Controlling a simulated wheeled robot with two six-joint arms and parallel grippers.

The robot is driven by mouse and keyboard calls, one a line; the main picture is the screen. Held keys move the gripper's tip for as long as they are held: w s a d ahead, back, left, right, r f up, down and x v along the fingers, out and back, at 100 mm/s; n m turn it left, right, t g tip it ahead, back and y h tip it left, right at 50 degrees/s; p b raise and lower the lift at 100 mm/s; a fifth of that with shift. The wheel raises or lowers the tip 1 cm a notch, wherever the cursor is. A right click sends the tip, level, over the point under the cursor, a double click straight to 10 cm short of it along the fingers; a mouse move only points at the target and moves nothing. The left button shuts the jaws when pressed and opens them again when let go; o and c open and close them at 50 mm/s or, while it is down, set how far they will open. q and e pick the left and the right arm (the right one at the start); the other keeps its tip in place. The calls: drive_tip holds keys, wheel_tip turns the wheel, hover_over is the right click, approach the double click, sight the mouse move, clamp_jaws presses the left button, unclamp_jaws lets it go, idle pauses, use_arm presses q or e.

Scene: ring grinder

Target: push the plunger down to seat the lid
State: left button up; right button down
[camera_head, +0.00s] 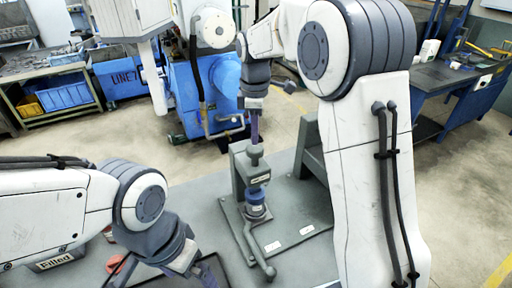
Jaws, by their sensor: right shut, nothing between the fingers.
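A grey press stand (240,178) rises from a flat base plate (300,215) on the bench, in the middle of the head view. The plunger (254,156) stands upright at its top. Below it a blue piece (256,196), perhaps the lid, sits over a small round part. My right gripper (254,138) points straight down, its narrow fingers shut and empty, just above or touching the plunger's top; I cannot tell which. My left gripper (208,274) is low at the bottom edge, away from the press, and its jaws do not show clearly.
A bent grey bar (262,257) reaches forward from the press. A grey bracket (309,150) stands behind it to the right. A red object (115,264) and a box marked "Filled" (57,261) lie near my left arm. The bench right of the press is partly hidden by my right arm.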

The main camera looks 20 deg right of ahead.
sight(255, 148)
drive_tip(key=shift+f, duration=0.15)
idle(0.5)
drive_tip(key=shift+f+b, duration=1.25)
drive_tip(key=shift+f, duration=0.65)
drive_tip(key=shift+s+f, duration=0.1)
drive_tip(key=shift+f, duration=0.05)
wheel_tip(255, 148, up, 10)
drive_tip(key=p, duration=0.9)
drive_tip(key=shift+f, duration=0.25)
drive_tip(key=shift+f, duration=0.1)
